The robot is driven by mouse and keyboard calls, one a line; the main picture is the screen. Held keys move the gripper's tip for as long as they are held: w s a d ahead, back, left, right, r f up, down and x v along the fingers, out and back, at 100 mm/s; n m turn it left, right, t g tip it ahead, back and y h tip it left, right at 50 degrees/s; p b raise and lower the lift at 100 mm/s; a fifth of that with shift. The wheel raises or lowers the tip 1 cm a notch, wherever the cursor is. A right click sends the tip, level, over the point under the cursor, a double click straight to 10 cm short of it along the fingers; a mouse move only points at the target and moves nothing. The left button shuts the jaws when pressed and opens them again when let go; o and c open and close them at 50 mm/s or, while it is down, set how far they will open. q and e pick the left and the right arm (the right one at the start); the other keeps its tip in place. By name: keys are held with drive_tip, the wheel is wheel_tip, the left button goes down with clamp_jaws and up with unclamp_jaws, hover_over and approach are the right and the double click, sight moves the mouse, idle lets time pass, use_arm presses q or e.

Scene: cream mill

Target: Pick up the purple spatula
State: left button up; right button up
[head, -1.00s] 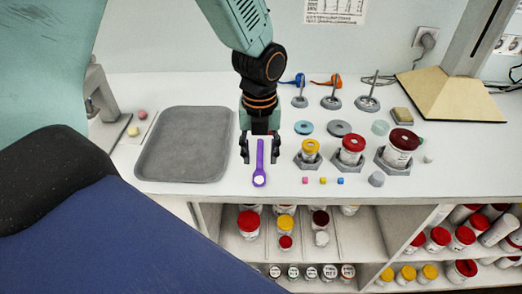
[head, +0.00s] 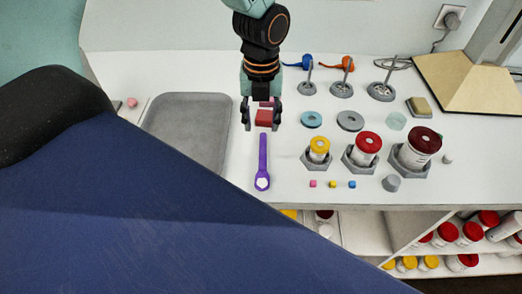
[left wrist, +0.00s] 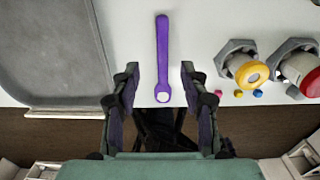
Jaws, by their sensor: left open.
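The purple spatula (head: 263,155) lies on the white worktop, its long handle pointing away from me and its wider end, with a white patch, toward the front edge. In the left wrist view the spatula (left wrist: 163,45) lies lengthwise in line with the gap between the fingers. My left gripper (head: 262,126) is open, pointing down near the handle's far end in the head view. In the left wrist view its two fingers (left wrist: 160,68) stand apart with nothing held between them. My right gripper is not in view.
A red block (head: 264,117) shows between my left fingers in the head view; its depth is unclear. A grey tray (head: 187,132) lies left. Jars in hexagonal holders, such as a yellow-lidded one (head: 319,148), and small cubes (head: 332,184) stand right.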

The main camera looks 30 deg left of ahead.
sight(264, 148)
use_arm(q)
drive_tip(key=f, duration=0.7)
drive_tip(key=shift+s+d+b, duration=0.15)
drive_tip(key=shift+d+b, duration=0.1)
drive_tip(key=shift+b, duration=0.1)
drive_tip(key=shift+a+f, duration=0.1)
drive_tip(key=shift+f, duration=0.15)
drive_tip(key=shift+d+r, duration=0.1)
drive_tip(key=shift+d, duration=0.25)
drive_tip(key=shift+c, duration=1.2)
drive_tip(key=shift+a, duration=0.3)
drive_tip(key=c, duration=0.6)
drive_tip(key=shift+d, duration=0.25)
clamp_jaws()
